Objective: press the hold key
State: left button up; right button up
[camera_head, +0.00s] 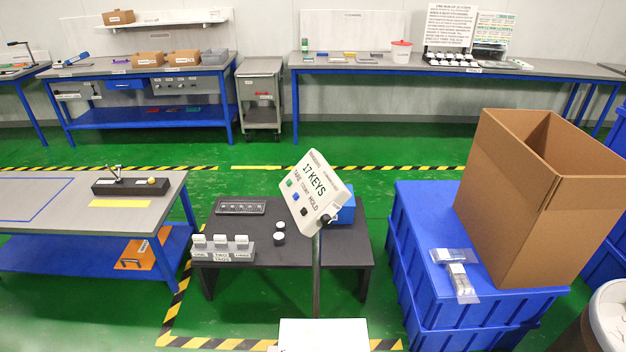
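A tilted white panel (318,190) stands on a grey post (317,275) near the middle of the view. Its face reads "17 KEYS", with the words TARE, COUNT and HOLD below. A green key (289,183), a blue key (296,197) and a dark key (304,212) lie in a row on it. The dark key is the one beside the word HOLD. Nothing touches the keys. Neither of my grippers is in view.
A low dark table (225,283) behind the post bears a rack of white-topped tags (222,255). Blue crates (425,270) with an open carton (530,200) stand right. A grey workbench (70,205) stands left. Green floor (400,165) is clear behind.

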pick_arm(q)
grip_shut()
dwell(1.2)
